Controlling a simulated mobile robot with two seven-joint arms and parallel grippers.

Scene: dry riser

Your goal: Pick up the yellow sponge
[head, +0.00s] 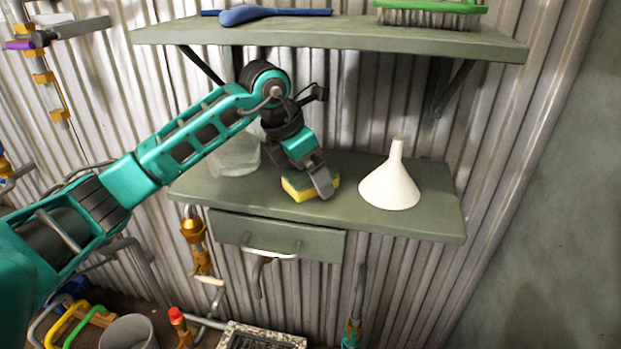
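The yellow sponge (294,191), with a green layer, lies on the lower grey-green shelf (436,218), near its front edge. My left arm reaches in from the left, and my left gripper (314,182) points down at the sponge. One dark finger overlaps the sponge's right part; the other finger is not clearly visible. I cannot tell whether the fingers touch the sponge or are closed on it. My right gripper is not in view.
A white funnel (391,184) stands right of the sponge. A clear container (236,157) is behind my arm on the left. An upper shelf (335,37) with a blue utensil (262,13) and green brush (430,11) overhangs. A drawer (278,236) hangs below.

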